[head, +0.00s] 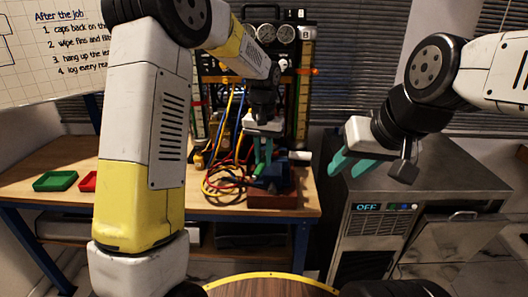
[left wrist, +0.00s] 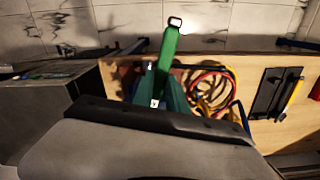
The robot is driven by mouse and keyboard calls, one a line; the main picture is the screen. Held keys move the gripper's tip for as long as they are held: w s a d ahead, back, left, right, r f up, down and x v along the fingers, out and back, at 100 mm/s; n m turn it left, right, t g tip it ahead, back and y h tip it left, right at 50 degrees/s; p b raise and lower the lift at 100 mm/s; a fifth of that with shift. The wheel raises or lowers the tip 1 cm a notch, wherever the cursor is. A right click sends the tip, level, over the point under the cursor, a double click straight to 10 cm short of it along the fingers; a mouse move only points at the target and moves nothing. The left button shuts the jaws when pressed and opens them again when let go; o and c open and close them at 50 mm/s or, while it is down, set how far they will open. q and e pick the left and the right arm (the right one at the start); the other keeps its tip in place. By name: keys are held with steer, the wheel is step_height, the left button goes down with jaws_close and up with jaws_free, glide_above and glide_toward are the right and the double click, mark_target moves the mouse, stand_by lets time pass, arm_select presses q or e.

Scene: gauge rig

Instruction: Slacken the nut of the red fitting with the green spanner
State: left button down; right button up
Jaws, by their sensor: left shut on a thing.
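My left gripper (head: 262,152) points down over the bench and is shut on the green spanner (head: 259,169). In the left wrist view the spanner (left wrist: 169,48) sticks out from between the fingers, and a small loop shows at its far end. The spanner is close to a blue clamp-like block (head: 274,171) on a dark red base (head: 272,196); I cannot tell if they touch. I cannot make out the red fitting or its nut.
Red, yellow and blue hoses (head: 222,184) lie coiled left of the block. A gauge rack (head: 265,35) stands behind. A green tray (head: 55,181) and a red tray (head: 88,181) sit on the left of the bench. A grey cabinet (head: 400,185) stands at right.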

arm_select(q)
steer(key=shift+d+n, duration=0.25)
steer(key=shift+n, duration=0.05)
steer(key=shift+w+a+m, duration=0.2)
steer(key=shift+a+m, duration=0.65)
steer(key=shift+m, duration=0.05)
stand_by(0.3)
steer(key=shift+s+a, duration=0.3)
steer(key=shift+s, duration=0.5)
steer(key=shift+s+a, duration=0.3)
steer(key=shift+s, duration=0.45)
steer(key=shift+s+a, duration=0.3)
steer(key=shift+s, duration=0.5)
steer(key=shift+r, duration=0.1)
steer(key=shift+r, duration=2.2)
